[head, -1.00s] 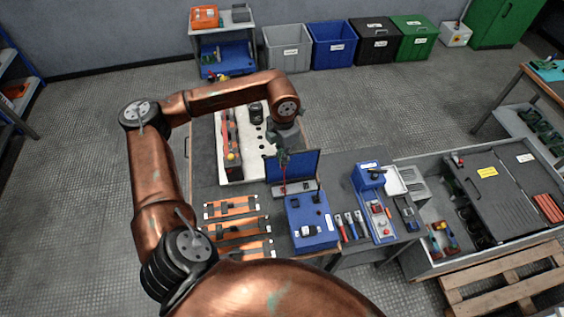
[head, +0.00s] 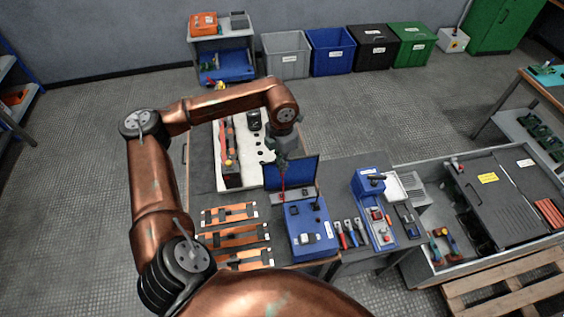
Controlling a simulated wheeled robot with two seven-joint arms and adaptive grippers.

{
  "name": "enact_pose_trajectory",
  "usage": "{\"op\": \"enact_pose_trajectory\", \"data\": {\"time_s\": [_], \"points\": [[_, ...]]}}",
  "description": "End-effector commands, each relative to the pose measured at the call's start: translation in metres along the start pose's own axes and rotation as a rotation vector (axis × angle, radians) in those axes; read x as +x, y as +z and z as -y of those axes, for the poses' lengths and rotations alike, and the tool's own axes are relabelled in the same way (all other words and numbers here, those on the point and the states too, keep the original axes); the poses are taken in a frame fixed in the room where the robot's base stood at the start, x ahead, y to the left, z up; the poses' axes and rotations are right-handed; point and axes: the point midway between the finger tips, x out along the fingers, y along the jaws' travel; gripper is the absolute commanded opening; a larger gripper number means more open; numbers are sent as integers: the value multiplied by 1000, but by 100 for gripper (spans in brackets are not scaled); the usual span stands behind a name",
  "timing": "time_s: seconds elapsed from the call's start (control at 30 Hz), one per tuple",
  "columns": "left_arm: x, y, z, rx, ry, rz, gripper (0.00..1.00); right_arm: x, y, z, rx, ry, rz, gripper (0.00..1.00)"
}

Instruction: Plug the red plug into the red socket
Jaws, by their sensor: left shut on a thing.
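My left gripper (head: 282,165) points down in front of the blue upright panel at the middle of the bench. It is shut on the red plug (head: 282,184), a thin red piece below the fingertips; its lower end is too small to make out. The blue box (head: 303,250) stands just nearer to me, with a grey strip (head: 294,194) behind it. I cannot pick out the red socket, and I cannot tell whether the plug touches anything. My right gripper is not in view.
Orange-and-black straps (head: 231,235) lie left of the blue box. Several hand tools (head: 350,233) and a blue tray (head: 379,230) lie to its right. A white board (head: 250,172) with red and black parts lies behind, under my left arm. A grey crate (head: 430,270) stands at right.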

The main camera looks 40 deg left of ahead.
Motion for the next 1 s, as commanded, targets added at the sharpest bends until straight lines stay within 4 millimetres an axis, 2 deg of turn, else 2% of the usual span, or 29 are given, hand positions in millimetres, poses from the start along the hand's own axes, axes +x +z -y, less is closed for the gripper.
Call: {"op": "enact_pose_trajectory", "data": {"time_s": [1.0], "points": [[60,0,0,0,0,-1,0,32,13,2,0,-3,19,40]]}}
